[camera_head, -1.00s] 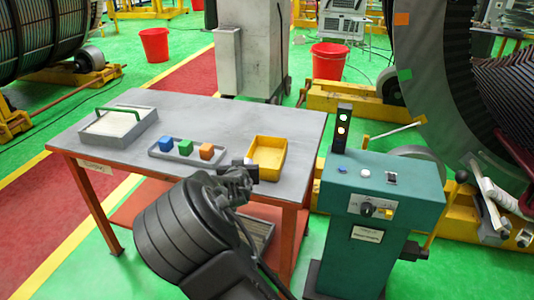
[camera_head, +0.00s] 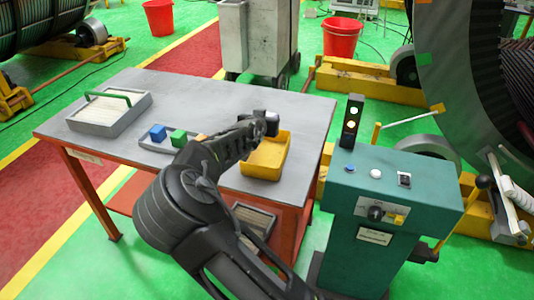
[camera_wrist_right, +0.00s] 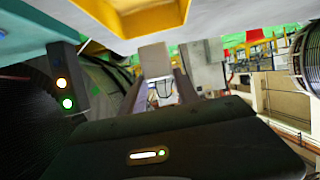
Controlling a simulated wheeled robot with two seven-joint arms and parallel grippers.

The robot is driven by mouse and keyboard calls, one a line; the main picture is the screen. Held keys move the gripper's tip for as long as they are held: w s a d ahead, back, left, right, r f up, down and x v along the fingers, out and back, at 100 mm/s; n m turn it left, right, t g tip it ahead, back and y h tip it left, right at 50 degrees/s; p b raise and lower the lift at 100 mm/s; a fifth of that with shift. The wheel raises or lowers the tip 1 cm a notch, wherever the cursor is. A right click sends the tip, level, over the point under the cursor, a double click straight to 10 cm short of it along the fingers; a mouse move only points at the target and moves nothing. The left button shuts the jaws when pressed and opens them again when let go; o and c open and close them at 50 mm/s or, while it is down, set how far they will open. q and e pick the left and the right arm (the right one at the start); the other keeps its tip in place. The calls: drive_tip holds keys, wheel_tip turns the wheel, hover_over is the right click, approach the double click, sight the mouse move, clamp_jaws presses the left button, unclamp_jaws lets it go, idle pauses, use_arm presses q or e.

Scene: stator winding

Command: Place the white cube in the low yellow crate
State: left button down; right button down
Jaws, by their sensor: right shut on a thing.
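The low yellow crate (camera_head: 284,160) stands on the right part of the grey table, open at the top and with its visible inside bare. My right gripper (camera_head: 268,121) is over the crate's far left corner, its arm reaching across the front of the table. In the right wrist view it is shut on the white cube (camera_wrist_right: 154,60), which sits between the two fingers. There the yellow crate (camera_wrist_right: 142,18) shows at the top edge, apart from the cube. In the head view the cube is mostly hidden by the gripper. My left gripper is not in view.
A grey box with a green handle (camera_head: 108,112) is at the table's left. A teal control cabinet (camera_head: 395,180) stands right of the table.

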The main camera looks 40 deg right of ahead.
wheel_tip(320, 180, down, 6)
drive_tip(key=shift+r+p, duration=0.1)
drive_tip(key=shift+p, duration=0.35)
wheel_tip(320, 180, down, 4)
drive_tip(key=shift+r+p, duration=0.2)
drive_tip(key=shift+p, duration=0.2)
drive_tip(key=shift+f, duration=0.1)
drive_tip(key=shift+f, duration=0.1)
drive_tip(key=c, duration=1.4)
unclamp_jaws()
drive_tip(key=shift+f, duration=0.1)
drive_tip(key=o, duration=0.5)
